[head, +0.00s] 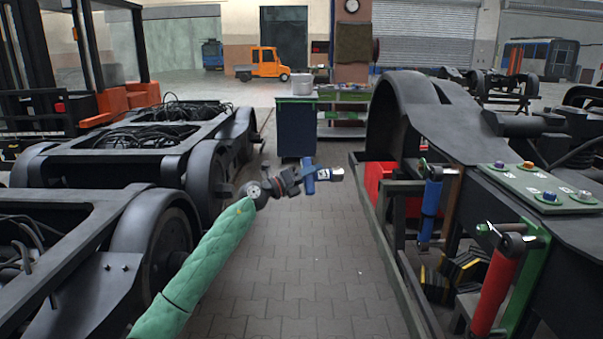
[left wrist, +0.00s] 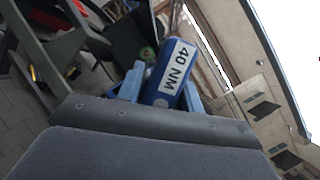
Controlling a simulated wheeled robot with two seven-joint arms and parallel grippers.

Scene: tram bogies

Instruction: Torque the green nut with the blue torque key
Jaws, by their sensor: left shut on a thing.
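My left gripper (head: 309,180), on the green-sleeved arm, is shut on a blue tool with a white label (head: 324,174). It holds the tool in the air over the paved aisle, left of the right-hand bogie. In the left wrist view the tool (left wrist: 170,77) reads "40 NM" between blue fingers. The green nut (head: 584,196) appears at the right end of a grey-green plate (head: 532,183) on the right-hand bogie, apart from the held tool. Purple, orange and blue nuts share the plate. My right gripper is not in view.
A red box (head: 377,180) stands behind a dark rail. Bogies (head: 130,215) line the left. The paved aisle (head: 300,270) between is clear.

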